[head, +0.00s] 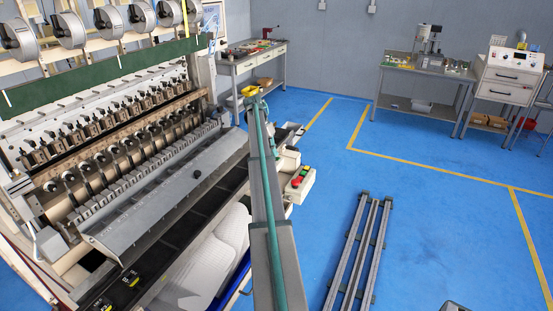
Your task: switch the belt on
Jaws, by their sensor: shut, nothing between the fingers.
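A black belt (195,205) runs along the front of the coil winder on the left. A cream control box (294,193) sits just right of this track. It carries a red button (296,184) and a green button (301,178). Whether either button is pressed is too small to tell. My gripper is not recognisable in this view.
The coil winder (120,243) fills the left side. White sacks (205,265) lie beside the black belt. Grey rails (347,275) lie on the blue floor. The floor on the right is mostly free.

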